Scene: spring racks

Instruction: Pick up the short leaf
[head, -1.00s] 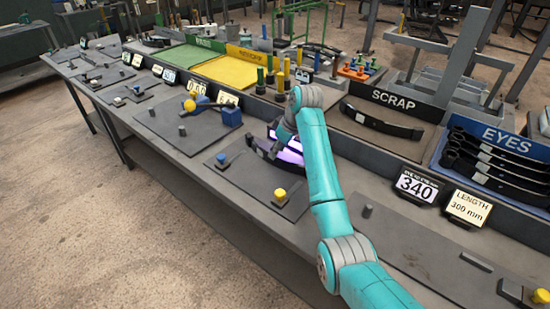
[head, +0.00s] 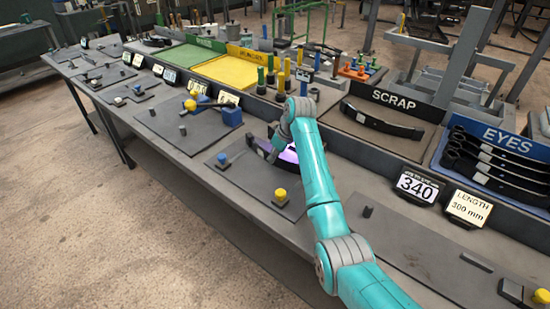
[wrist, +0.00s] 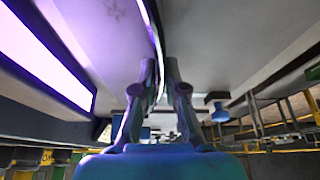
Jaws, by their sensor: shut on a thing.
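My gripper (wrist: 162,72) is shut on a leaf, a thin curved dark strip (wrist: 154,35) that runs up from between the fingertips in the wrist view. In the head view the dark leaf (head: 262,146) shows just left of my wrist, at the gauge plate with the purple light. My arm hides part of it and most of the fingers. I cannot tell from these frames whether the leaf is clear of the plate.
A purple-lit strip (head: 289,153) lies behind my wrist. A blue peg block (head: 223,159) and a yellow knob (head: 281,194) stand on the plate. Another leaf (head: 380,121) lies in the SCRAP tray. Several leaves lie in the EYES tray (head: 535,149). A 340 display (head: 416,187) stands at the right.

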